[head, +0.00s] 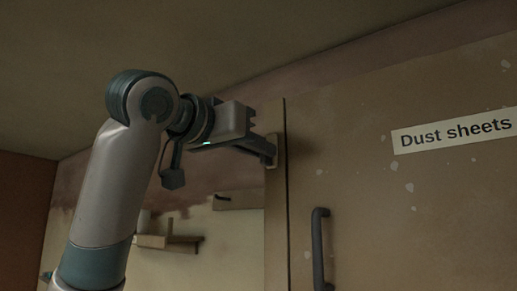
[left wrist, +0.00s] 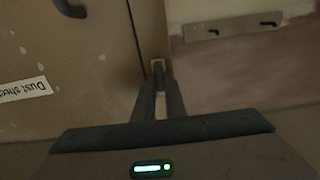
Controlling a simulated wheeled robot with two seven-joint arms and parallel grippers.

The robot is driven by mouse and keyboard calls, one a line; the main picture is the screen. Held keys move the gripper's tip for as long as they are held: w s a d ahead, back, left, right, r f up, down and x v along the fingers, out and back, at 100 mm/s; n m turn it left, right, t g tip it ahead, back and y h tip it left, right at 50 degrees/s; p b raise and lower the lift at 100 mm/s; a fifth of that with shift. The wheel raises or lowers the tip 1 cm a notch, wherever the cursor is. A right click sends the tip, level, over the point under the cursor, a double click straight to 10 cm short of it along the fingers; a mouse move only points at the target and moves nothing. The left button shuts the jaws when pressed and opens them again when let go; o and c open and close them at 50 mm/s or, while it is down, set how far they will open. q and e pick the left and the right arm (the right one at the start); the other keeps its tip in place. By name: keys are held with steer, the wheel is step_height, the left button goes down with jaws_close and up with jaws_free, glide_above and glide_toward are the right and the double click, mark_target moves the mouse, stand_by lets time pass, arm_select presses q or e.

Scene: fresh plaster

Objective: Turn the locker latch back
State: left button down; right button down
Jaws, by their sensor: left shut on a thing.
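The locker (head: 370,200) is a tan, paint-spotted door with a label reading "Dust sheets" (head: 452,131) and a dark bar handle (head: 319,248). The latch (head: 279,150) is a small piece at the locker's left edge, high up, and it also shows in the left wrist view (left wrist: 157,65). My left gripper (head: 268,150) reaches it from the left and is shut on it. In the left wrist view the two fingers (left wrist: 159,100) come together at the latch, which they partly cover. The latch's exact angle is hard to tell. My right gripper is not in view.
A wall rail with a hook (head: 237,200) and a small wooden shelf (head: 165,241) are on the back wall, left of the locker. The rail also shows at upper right in the left wrist view (left wrist: 232,26). Open air lies left of the locker.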

arm_select(q)
steer(key=shift+m, duration=0.4)
steer(key=m, duration=0.2)
steer(key=m+b, duration=0.1)
steer(key=m, duration=0.2)
steer(key=d+m+b, duration=0.1)
steer(key=m, duration=0.2)
steer(key=shift+s+f, duration=0.25)
steer(key=shift+s, duration=0.15)
steer(key=m, duration=0.4)
steer(key=shift+s+d+f+m+p, duration=0.1)
steer(key=shift+d+f+m+p, duration=0.05)
steer(key=shift+f+m+p, duration=0.15)
steer(key=m, duration=0.2)
steer(key=m+p, duration=0.1)
steer(key=m, duration=0.1)
steer(key=shift+d+f, duration=0.1)
steer(key=shift+f, duration=0.25)
steer(key=shift+m, duration=0.3)
steer(key=shift+f, duration=0.1)
steer(key=c, duration=1.8)
jaws_free()
steer(key=shift+c, duration=0.2)
steer(key=shift+o, duration=0.2)
